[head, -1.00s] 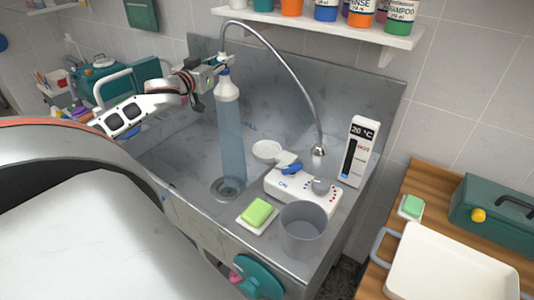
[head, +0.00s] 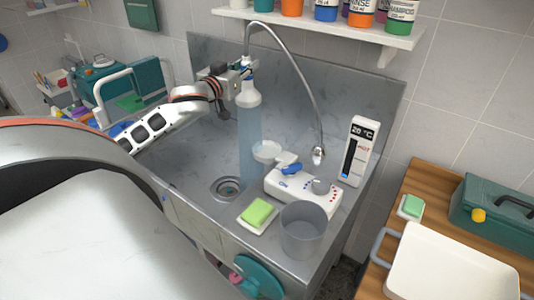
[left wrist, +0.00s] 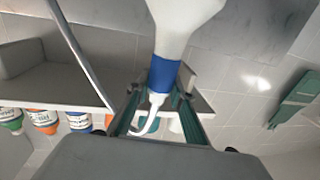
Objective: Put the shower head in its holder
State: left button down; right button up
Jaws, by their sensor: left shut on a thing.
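The shower head (head: 246,97) is white with a blue collar and hangs nozzle down over the steel tub. A pale blue, see-through column of water (head: 249,135) runs down from it. My left gripper (head: 242,70) is shut on its upper end. In the left wrist view the shower head (left wrist: 183,22) stands between the two fingers of the gripper (left wrist: 158,102), at the blue collar. A round white cup-like piece (head: 266,151), which looks like the holder, sits by the white control unit (head: 300,196), right of and below the shower head. My right gripper is not seen.
A green sponge (head: 257,211) and a grey cup (head: 302,232) stand on the tub's front rim. A thermometer (head: 355,150) stands right of the unit. A bottle shelf (head: 330,27) hangs above.

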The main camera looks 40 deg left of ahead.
pick_arm(q)
jog(key=w+d, duration=0.1)
jog(key=d, duration=0.5)
jog(key=shift+w+d, duration=0.35)
jog(key=shift+w, duration=0.05)
jog(key=shift+r, duration=0.1)
